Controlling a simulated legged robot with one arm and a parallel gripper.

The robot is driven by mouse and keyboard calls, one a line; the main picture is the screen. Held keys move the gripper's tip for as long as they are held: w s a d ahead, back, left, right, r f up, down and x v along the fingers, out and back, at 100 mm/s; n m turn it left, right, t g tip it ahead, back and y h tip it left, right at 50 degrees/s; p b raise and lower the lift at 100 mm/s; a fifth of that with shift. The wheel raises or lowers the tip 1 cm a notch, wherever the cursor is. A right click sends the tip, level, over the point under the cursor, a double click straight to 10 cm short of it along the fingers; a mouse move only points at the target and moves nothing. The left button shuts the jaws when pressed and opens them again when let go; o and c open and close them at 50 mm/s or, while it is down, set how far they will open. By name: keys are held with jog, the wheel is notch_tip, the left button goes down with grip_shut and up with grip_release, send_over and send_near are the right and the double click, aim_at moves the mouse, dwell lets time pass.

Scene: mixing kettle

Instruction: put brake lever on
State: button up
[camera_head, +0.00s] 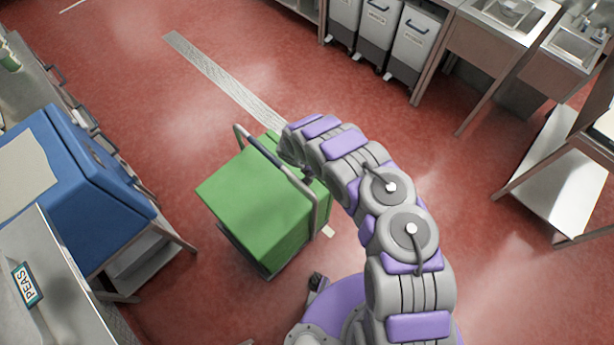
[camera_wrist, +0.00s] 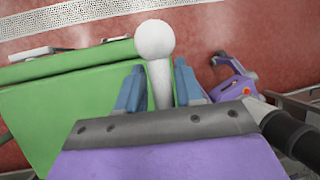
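The brake lever appears to be the pale rod with a round white knob (camera_wrist: 155,40) in the wrist view. It stands up between the two blue-grey fingers of my gripper (camera_wrist: 160,85), its knob reaching past the fingertips. The fingers lie close on both sides of the rod; I cannot tell whether they touch it. The rod's lower end is hidden behind my gripper's palm. In the head view my arm reaches down to the cart with the green box (camera_head: 255,205); my gripper and the lever are hidden there behind the arm.
The cart's grey handle (camera_head: 270,157) bends over the green box. A blue box (camera_head: 75,175) on a metal stand is at left, above a metal counter (camera_head: 60,290). Grey bins (camera_head: 412,45) and sinks line the back. The red floor right of my arm is clear.

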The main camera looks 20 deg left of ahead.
jog(key=o, duration=0.3)
jog(key=shift+s+a+f, duration=0.1)
jog(key=shift+r, duration=0.35)
jog(key=p+v, duration=0.3)
jog(key=v, duration=0.3)
jog(key=shift+s+r+p, duration=0.15)
jog(key=shift+s+p, duration=0.05)
jog(key=shift+p, duration=0.1)
